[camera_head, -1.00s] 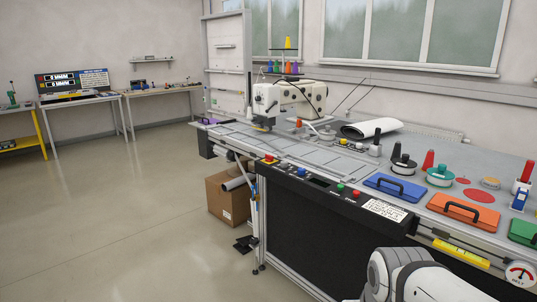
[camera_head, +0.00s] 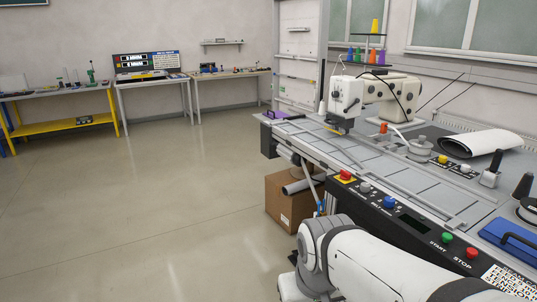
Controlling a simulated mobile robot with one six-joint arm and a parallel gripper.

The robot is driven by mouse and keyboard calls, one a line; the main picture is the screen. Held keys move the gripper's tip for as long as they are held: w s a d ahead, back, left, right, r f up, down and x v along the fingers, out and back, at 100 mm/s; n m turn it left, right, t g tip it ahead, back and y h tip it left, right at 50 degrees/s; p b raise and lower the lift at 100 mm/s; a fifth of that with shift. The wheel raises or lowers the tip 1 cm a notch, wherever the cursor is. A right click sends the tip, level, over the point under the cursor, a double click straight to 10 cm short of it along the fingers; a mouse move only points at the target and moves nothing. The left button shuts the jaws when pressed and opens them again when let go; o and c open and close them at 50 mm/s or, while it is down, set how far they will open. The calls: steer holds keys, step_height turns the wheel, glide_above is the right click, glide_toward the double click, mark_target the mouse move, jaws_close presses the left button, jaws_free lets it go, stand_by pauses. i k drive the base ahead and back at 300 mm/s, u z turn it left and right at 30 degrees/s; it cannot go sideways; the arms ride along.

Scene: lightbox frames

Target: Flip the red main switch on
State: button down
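A red knob on a yellow plate (camera_head: 345,176) sits at the left end of the black control panel, on the front edge of the sewing table (camera_head: 392,168). It fits the red main switch, but its label and position are too small to read. A red STOP button (camera_head: 471,253) and a green START button (camera_head: 447,238) are further right on the same panel. My white arm crosses the bottom right, its bend below and in front of the panel. My gripper is out of view.
A white sewing machine (camera_head: 372,97) with thread spools stands on the table. A cardboard box (camera_head: 292,203) is on the floor beneath the table's left end. Workbenches (camera_head: 62,127) line the back wall. The floor at left is clear.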

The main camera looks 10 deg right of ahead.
mark_target(345, 176)
steer(key=i, duration=1.55)
steer(key=z, duration=0.65)
steer(key=k, duration=0.85)
steer(key=z, duration=0.15)
steer(key=i, duration=0.9)
steer(key=u, duration=0.05)
